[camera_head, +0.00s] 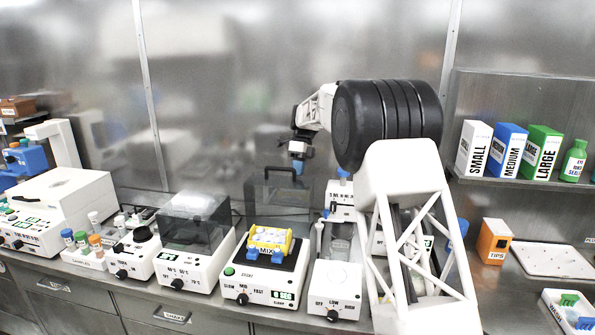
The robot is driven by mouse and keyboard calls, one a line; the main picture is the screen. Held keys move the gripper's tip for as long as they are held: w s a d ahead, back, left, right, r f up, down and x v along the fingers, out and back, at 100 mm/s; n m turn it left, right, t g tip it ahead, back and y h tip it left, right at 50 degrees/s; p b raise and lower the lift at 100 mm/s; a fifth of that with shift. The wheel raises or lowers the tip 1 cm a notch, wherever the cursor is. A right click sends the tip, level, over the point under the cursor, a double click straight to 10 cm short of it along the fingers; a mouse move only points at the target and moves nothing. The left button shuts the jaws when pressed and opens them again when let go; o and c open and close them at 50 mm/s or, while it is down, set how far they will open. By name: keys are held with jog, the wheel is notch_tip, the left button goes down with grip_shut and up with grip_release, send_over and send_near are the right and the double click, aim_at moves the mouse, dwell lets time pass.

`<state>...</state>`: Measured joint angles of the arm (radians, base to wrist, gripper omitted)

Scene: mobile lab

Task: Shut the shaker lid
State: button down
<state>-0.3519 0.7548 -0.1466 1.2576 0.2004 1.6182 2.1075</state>
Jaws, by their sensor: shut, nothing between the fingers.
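The shaker (262,284) is a white box with "MIX" on its front, a green button and a dark knob. A yellow rack (270,240) with pale contents sits on its top platform, with blue parts at its front. The shaker lid (283,203) is a smoky, see-through cover standing raised at the back of the shaker, open. A dark handle (280,171) shows at its top edge. My gripper (298,168) is shut and empty, pointing down close to the right end of the handle. I cannot tell whether it touches the lid.
A device with a dark see-through cover (195,220) stands just left of the shaker. A white unit with a knob (335,290) stands close on the right, near my arm. Boxes (508,150) stand on the right shelf. The air above the yellow rack is clear.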

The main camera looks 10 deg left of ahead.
jog(key=shift+s, duration=0.3)
jog(key=shift+s+r, duration=0.2)
dwell(0.3)
